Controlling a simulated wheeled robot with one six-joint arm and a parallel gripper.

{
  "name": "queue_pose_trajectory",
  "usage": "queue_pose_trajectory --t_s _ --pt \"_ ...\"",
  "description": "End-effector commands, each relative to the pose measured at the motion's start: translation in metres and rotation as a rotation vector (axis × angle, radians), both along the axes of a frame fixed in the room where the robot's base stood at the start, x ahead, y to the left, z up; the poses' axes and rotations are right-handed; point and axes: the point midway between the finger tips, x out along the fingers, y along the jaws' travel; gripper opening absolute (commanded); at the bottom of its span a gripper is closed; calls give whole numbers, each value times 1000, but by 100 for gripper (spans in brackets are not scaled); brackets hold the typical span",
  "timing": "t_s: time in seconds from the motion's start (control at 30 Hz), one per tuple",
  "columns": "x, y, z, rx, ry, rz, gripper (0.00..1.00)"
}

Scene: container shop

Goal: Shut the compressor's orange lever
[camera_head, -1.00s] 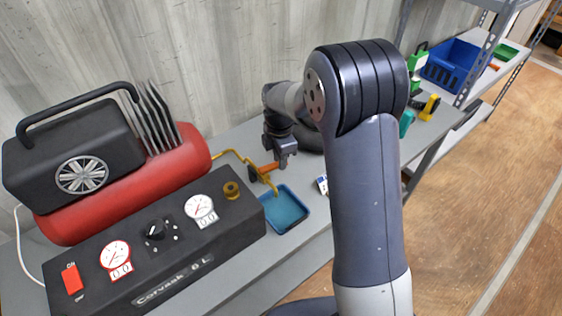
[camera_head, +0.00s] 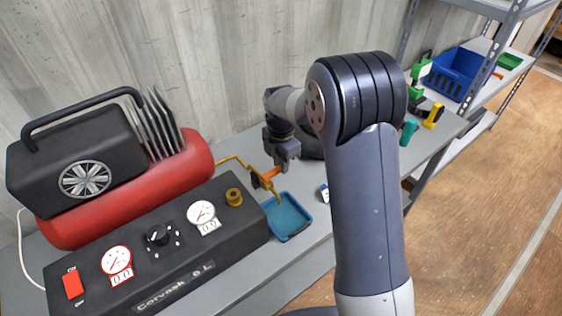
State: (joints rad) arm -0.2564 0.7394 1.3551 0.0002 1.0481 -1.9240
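The compressor (camera_head: 130,185) stands at the left, with a red tank, a black motor housing and a black front panel. A thin yellow pipe runs from the right end of the tank to a small brass valve. The orange lever (camera_head: 268,174) sits on this valve, above the blue tray. My gripper (camera_head: 282,168) points down right beside the lever's right end. It is small in the view, so I cannot tell whether it touches the lever or whether its fingers are open or shut.
A blue tray (camera_head: 290,236) lies below the valve on the grey bench. A brass knob (camera_head: 234,197) is on the panel's right end. Further right are green and yellow tools and a blue crate (camera_head: 455,72) on the shelf. The wall is close behind.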

Motion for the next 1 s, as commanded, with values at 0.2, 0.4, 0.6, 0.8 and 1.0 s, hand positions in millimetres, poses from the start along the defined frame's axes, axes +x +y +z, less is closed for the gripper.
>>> queue_pose_trajectory --t_s 0.2,0.4,0.6,0.8,1.0 --pt "1 0 1 0 -2 1 39" --pt "0 0 0 0 -1 0 44" --pt "1 0 7 1 -4 0 44" --pt "1 0 42 2 -7 0 44" --pt "1 0 82 2 -6 0 44"
